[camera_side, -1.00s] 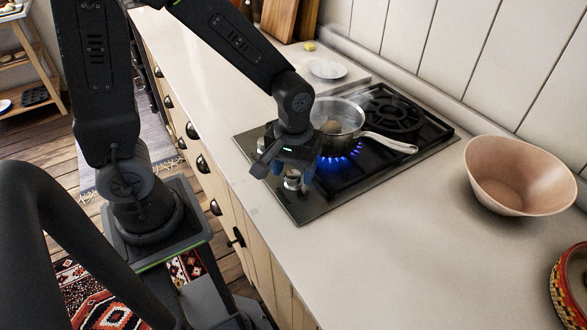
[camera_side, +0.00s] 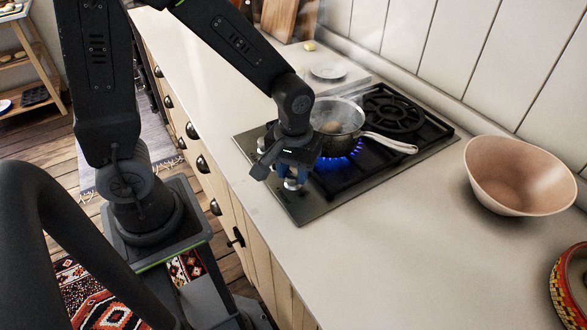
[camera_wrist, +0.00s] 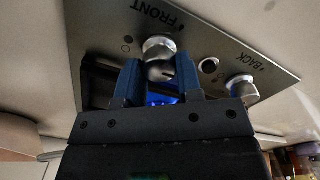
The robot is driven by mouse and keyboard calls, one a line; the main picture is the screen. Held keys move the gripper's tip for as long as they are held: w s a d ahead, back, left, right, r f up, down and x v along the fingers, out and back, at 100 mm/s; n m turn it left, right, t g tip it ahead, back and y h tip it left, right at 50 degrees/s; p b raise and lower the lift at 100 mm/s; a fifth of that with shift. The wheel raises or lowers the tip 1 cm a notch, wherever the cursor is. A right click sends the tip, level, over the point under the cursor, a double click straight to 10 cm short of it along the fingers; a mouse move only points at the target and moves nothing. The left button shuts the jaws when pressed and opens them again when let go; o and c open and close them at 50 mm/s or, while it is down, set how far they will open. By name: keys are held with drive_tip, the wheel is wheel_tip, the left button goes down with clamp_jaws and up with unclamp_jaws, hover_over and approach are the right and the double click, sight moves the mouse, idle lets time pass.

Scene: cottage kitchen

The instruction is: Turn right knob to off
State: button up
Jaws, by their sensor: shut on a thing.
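The right knob (camera_side: 292,184) is a silver knob on the near end of the cooktop panel. In the wrist view, it is the knob (camera_wrist: 157,46) by the word FRONT. My gripper (camera_side: 290,173) points down over it, and its blue fingers (camera_wrist: 159,75) are shut on its sides. The other silver knob (camera_wrist: 240,88), by the word BACK, stands apart from the fingers. The knob's pointer mark is not readable.
The pot's handle (camera_side: 390,144) sticks out to the right over the black cooktop (camera_side: 437,135). A pink bowl (camera_side: 519,175) and a patterned basket (camera_side: 571,285) stand on the counter at right. A white plate (camera_side: 328,70) lies behind the cooktop. The front counter is clear.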

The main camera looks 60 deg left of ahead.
drive_tip(key=m, duration=0.3)
drive_tip(key=shift+m, duration=0.4)
drive_tip(key=m, duration=0.4)
drive_tip(key=shift+d+m, duration=0.15)
drive_tip(key=shift+m, duration=0.15)
drive_tip(key=m, duration=0.8)
drive_tip(key=shift+m, duration=0.3)
drive_tip(key=shift+d, duration=0.1)
drive_tip(key=o, duration=0.9)
